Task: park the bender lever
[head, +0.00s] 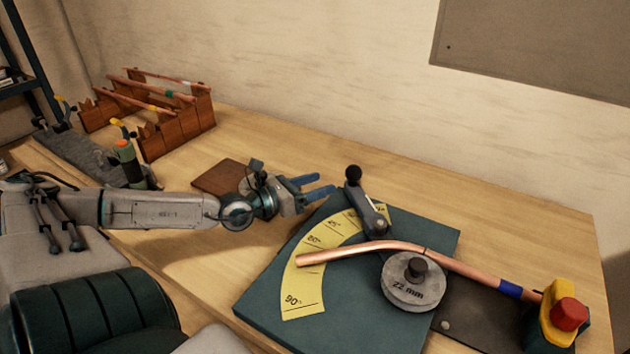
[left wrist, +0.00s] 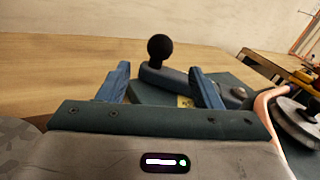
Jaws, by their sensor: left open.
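The bender lever (head: 367,210) is a grey arm with a black ball knob (head: 353,173) standing up at its far end. It lies over the upper end of the yellow angle scale (head: 305,262) on the green bender plate (head: 262,287). A copper pipe (head: 450,263) with a slight bend runs past the grey 22 mm former (head: 412,290). My left gripper (head: 324,184) is open and empty, just left of the knob. In the left wrist view the knob (left wrist: 160,48) shows between the two blue fingers, beyond them and apart. My right gripper is not in view.
A yellow block with a red top (head: 566,315) stands at the pipe's right end. Wooden racks (head: 178,127) with copper pipes stand at the back left, and a brown wooden block (head: 216,178) lies behind my left arm. The table behind the plate is clear.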

